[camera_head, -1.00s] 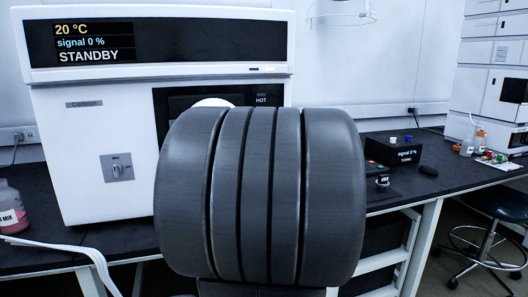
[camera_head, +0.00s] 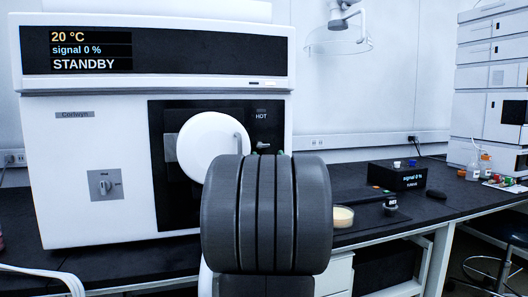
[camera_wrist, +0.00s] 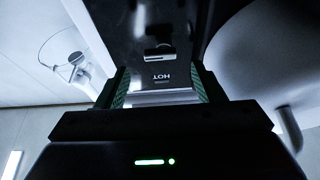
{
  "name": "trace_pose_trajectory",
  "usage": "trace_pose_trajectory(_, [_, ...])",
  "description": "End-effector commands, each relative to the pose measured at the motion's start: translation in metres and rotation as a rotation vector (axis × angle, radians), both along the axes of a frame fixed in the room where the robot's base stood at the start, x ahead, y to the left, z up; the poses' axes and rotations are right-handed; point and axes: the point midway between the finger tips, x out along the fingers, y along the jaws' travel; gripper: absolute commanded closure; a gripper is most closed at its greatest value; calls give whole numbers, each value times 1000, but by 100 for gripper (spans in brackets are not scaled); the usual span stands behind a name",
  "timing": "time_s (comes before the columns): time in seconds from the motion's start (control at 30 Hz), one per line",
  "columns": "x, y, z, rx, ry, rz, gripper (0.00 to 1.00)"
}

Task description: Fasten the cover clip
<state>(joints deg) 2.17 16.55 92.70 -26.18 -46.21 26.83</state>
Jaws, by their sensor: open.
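The white round cover (camera_head: 208,140) sits shut-looking against the black panel of the white instrument, with a curved handle at its right side. A small metal clip (camera_head: 262,147) is on the panel right of the cover, below the HOT label. In the wrist view the picture is upside down, and the clip (camera_wrist: 158,52) shows beyond my gripper (camera_wrist: 163,88). The green-lined fingers are apart, with nothing seen between them. The cover (camera_wrist: 265,55) fills the right of the wrist view. In the head view my grey wrist joint hides most of the gripper.
The instrument (camera_head: 95,150) reads 20 °C, signal 0 %, STANDBY. A selector knob (camera_head: 104,187) is on its left face. Right of my arm are a cream-filled dish (camera_head: 343,217) and a black signal box (camera_head: 397,175) on the dark bench. An extraction hood (camera_head: 342,40) hangs above.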

Motion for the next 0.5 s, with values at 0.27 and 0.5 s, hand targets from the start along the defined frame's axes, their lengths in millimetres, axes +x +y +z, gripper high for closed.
trace_pose_trajectory(0.27, [38, 13, 16, 0, 0, 1, 38])
trace_pose_trajectory(0.5, [50, 16, 21, 0, 1, 0, 38])
